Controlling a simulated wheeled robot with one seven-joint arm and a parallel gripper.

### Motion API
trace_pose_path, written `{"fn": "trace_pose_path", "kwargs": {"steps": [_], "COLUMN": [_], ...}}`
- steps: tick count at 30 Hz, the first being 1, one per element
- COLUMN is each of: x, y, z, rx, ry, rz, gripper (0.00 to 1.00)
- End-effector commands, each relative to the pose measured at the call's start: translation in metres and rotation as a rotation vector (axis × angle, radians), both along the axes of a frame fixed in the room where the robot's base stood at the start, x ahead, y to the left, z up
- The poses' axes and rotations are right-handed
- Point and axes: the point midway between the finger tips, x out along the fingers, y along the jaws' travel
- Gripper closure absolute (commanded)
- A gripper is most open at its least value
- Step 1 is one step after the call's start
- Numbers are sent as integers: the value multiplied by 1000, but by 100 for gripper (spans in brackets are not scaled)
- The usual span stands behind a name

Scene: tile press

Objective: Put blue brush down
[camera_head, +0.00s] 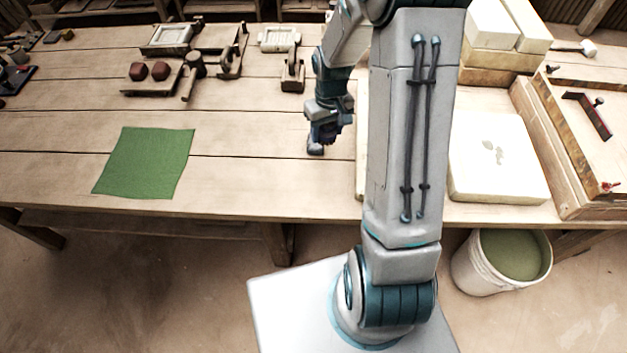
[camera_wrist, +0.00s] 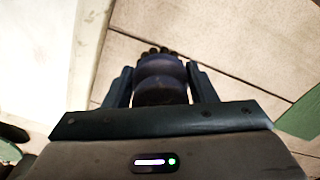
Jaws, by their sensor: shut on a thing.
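The blue brush (camera_wrist: 160,80) is between the two fingers of my gripper (camera_wrist: 161,88) in the wrist view. It looks dark blue and rounded, with a dark, lumpy far end. My gripper is shut on it. In the head view my gripper (camera_head: 320,136) points down over the wooden table (camera_head: 245,180), left of my arm's large link. The brush is small and mostly hidden by the gripper there. I cannot tell whether the brush touches the tabletop.
A green cloth (camera_head: 147,162) lies flat to the left, with bare boards between. A pale slab (camera_wrist: 45,50) lies close on the wrist view's left. Wooden tools and two red lumps (camera_head: 149,71) stand farther back. A white bucket (camera_head: 500,265) stands below the table's front edge.

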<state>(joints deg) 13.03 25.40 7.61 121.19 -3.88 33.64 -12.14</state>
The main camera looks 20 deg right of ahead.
Motion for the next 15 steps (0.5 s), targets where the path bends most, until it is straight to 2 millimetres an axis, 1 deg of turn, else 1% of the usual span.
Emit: {"fn": "trace_pose_path", "kwargs": {"steps": [1,6,10,12,15], "x": [-5,-27,-41,-46,-50], "y": [-15,-49,-65,-70,-72], "z": [-11,-8,-5,-4,-3], "rx": [0,-5,-14,-17,-19], "ry": [-8,-11,-8,-5,-3], "rz": [27,164,246,277,303], "gripper": [74,74,74,74,74]}}
